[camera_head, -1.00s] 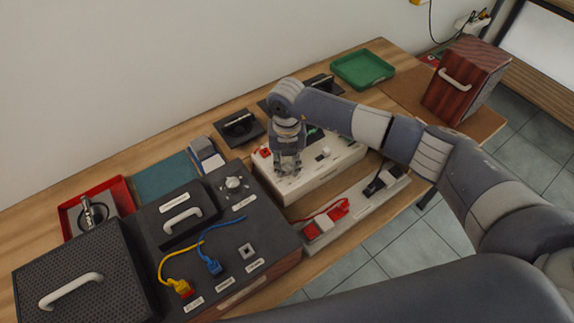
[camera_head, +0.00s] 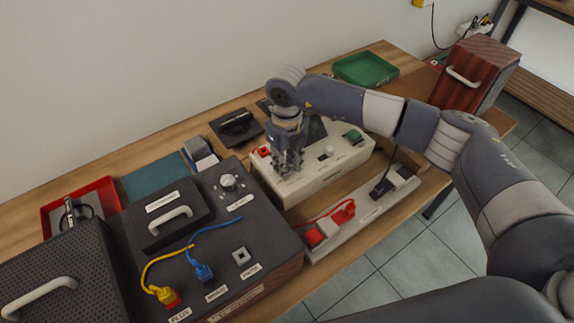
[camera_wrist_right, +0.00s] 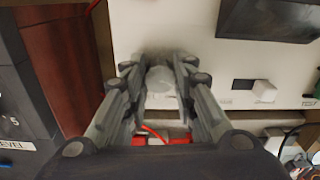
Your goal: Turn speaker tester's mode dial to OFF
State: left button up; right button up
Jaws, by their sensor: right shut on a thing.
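The speaker tester (camera_head: 320,170) is a white box in the middle of the bench, with a red part at its left, a dark screen, a white knob and a green part on top. My right gripper (camera_head: 288,172) points down over its left part. In the right wrist view the right gripper (camera_wrist_right: 160,85) is shut on a round whitish dial (camera_wrist_right: 159,78) on the white top. The dial's pointer and markings are hidden by the fingers. A second, square-looking white knob (camera_wrist_right: 264,91) stands to the right. My left gripper is not in view.
A dark amplifier box (camera_head: 215,235) with a knob, handle and blue and yellow cables stands close at left. A power strip (camera_head: 365,213) with red and black plugs lies in front. A green tray (camera_head: 366,69) and wooden speaker (camera_head: 478,72) are behind at right.

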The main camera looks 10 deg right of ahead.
dwell(0.4)
jog(key=o, duration=1.1)
jog(key=shift+c, duration=0.2)
notch_tip(320, 180, up, 12)
